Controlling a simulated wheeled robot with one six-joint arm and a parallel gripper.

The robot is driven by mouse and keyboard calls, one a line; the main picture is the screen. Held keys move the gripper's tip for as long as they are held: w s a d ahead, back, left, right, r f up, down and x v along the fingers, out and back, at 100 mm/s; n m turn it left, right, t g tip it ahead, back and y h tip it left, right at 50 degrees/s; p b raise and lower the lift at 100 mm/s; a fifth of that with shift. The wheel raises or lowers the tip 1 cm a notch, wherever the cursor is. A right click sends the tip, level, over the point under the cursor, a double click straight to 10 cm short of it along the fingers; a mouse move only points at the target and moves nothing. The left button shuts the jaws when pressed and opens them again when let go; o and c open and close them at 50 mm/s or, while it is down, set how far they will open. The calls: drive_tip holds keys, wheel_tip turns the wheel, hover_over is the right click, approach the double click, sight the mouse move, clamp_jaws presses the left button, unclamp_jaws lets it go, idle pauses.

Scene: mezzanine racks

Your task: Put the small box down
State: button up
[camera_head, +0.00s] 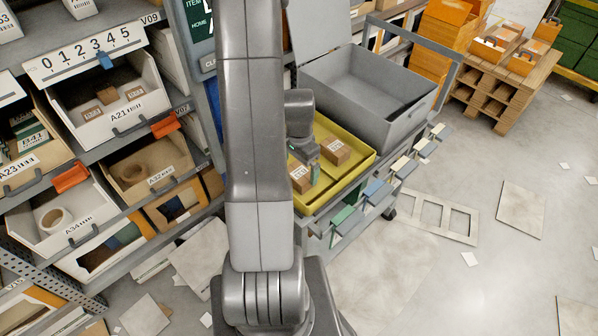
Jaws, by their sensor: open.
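Two small brown boxes with white labels sit in a shallow yellow tray (367,164) on a grey cart. One small box (336,151) is toward the back right of the tray. The other small box (300,179) is nearer and to the left, partly hidden by my arm. My gripper (313,171) is low over the tray, between the two boxes in the picture. Its jaws are open, but my arm hides part of them. I cannot tell whether a finger touches either box.
A grey open bin (368,85) stands on the cart behind the tray. Shelf bins at left include A21 (120,118), holding more small boxes. A pallet with orange crates (505,75) is at back right. Loose sheets lie on the mostly open floor at right.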

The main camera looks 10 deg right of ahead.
sight(299, 173)
wheel_tip(299, 173, up, 8)
drive_tip(key=shift+r, duration=0.15)
idle(1.6)
